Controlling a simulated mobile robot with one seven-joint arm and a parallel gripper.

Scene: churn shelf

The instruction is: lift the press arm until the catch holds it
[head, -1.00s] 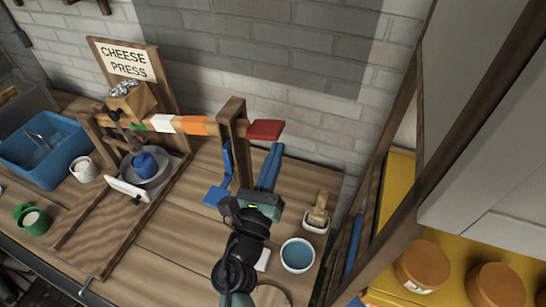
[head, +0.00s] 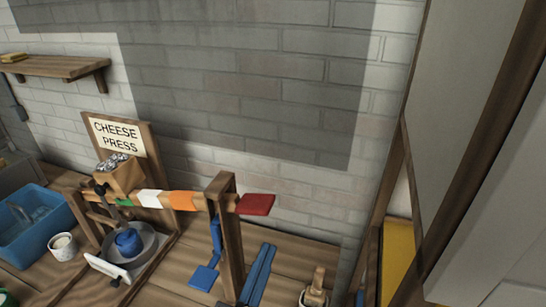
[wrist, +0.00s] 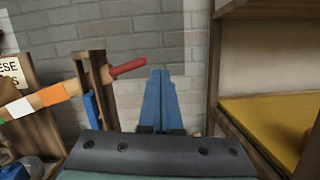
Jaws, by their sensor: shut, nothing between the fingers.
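The press arm (head: 182,200) is a bar striped green, white and orange with a red handle (head: 257,204) at its right end. It runs nearly level through a slotted wooden post (head: 230,240). The handle also shows in the wrist view (wrist: 128,67). A blue hanging piece (head: 216,238), perhaps the catch, is on the post's left side above a blue plate (head: 204,278). My gripper (head: 268,247) is shut and empty, its blue fingers pointing up. Its tips are below the handle in the head view and just right of it in the wrist view (wrist: 160,72), apart from it.
The cheese press sign (head: 116,136) stands behind the weight box (head: 120,176). A blue tub (head: 38,240) and a white cup (head: 63,247) are at left. A brush in a holder (head: 315,292) is right of my gripper. A yellow-based cabinet (head: 398,260) bounds the right.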

